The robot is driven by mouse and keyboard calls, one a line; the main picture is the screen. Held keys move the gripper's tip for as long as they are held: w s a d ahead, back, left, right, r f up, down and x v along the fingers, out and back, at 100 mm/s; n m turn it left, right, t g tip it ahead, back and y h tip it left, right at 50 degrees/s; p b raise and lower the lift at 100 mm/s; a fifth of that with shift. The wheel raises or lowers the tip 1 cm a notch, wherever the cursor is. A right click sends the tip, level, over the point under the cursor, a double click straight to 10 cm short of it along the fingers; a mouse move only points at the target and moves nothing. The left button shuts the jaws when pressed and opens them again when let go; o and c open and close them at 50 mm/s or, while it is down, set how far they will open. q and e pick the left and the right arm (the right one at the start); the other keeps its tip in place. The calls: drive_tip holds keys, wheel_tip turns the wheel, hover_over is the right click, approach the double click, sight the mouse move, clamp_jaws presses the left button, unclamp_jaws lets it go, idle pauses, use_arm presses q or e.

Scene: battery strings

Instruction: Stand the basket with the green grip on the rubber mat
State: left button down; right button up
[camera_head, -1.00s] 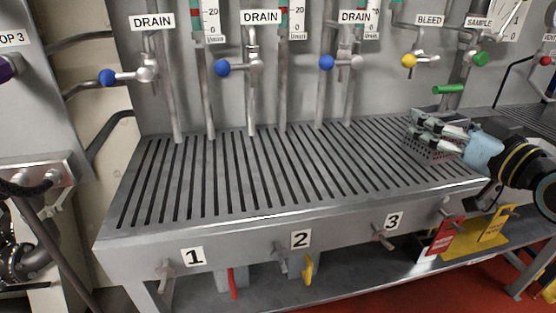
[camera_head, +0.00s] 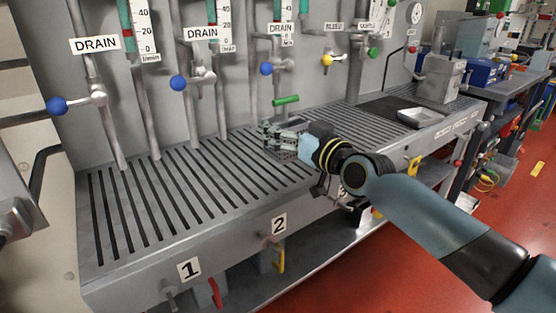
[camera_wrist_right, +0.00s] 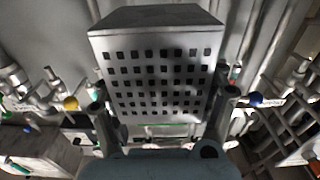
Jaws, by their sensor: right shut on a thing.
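The basket (camera_head: 284,141) is a small grey perforated box with a green grip (camera_head: 286,100) above it. In the head view it is over the slotted bench top; I cannot tell whether it touches the slats. My right gripper (camera_head: 285,132) is shut on the basket. In the right wrist view the basket's holed wall (camera_wrist_right: 160,82) fills the space between the two fingers. A dark flat patch (camera_head: 384,108), which looks like the rubber mat, lies on the bench to the right of the basket. My left gripper is not in view.
A shallow metal tray (camera_head: 421,118) sits at the right edge of the dark patch. A grey box-shaped unit (camera_head: 440,78) stands beyond it. Pipes with blue-knobbed valves (camera_head: 179,82) rise behind the slats. The slatted top (camera_head: 170,190) left of the basket is clear.

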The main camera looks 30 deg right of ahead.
drive_tip(key=shift+w+a+f, duration=0.2)
drive_tip(key=shift+a+f, duration=0.3)
drive_tip(key=shift+a, duration=0.2)
wheel_tip(320, 180, down, 4)
drive_tip(key=b, duration=0.3)
drive_tip(key=shift+b, duration=0.35)
drive_tip(key=shift+r, duration=0.15)
drive_tip(key=o, duration=1.4)
drive_tip(key=shift+f, duration=0.2)
